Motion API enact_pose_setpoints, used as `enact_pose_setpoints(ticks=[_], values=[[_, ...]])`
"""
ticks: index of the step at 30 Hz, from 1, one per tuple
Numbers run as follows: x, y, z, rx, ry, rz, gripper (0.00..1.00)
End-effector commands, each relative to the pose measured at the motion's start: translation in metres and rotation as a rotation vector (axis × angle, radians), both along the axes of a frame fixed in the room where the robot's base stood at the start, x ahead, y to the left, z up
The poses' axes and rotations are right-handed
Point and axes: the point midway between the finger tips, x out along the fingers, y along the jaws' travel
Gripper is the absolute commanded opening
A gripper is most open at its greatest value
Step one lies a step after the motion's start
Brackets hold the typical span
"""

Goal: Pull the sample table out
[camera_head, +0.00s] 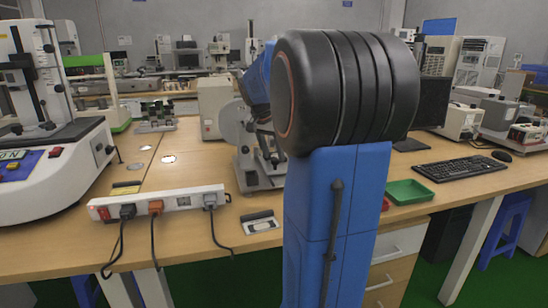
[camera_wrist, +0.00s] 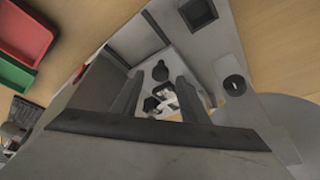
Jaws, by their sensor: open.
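In the wrist view my gripper (camera_wrist: 160,79) is open, with its two dark fingers apart. Beyond and between the fingertips is a pale part with dark knobs or holes (camera_wrist: 160,73), which may be the sample table; I cannot tell for sure. It sits within a grey-white machine (camera_wrist: 245,60) on the wooden bench. I cannot tell whether the fingers touch it. In the head view the machine (camera_head: 246,155) stands at the middle of the bench, partly hidden by my blue and black arm. My gripper is hidden there.
A power strip (camera_head: 160,202) with cables lies on the bench front to the left. A green tray (camera_head: 410,192) and a keyboard (camera_head: 462,168) lie to the right. A large white machine (camera_head: 50,160) stands at far left. A red tray (camera_wrist: 25,32) shows in the wrist view.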

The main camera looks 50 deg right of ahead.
Motion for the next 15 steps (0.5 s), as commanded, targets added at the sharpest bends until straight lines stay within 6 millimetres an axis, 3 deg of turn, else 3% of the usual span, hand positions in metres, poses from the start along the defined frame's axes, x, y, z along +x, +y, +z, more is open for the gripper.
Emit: enact_pose_setpoints(ticks=[6, 15], values=[[0.002, -0.006, -0.017, 0.000, 0.000, 0.000, 0.40], [0.002, -0.008, -0.019, 0.000, -0.001, 0.000, 0.40]])
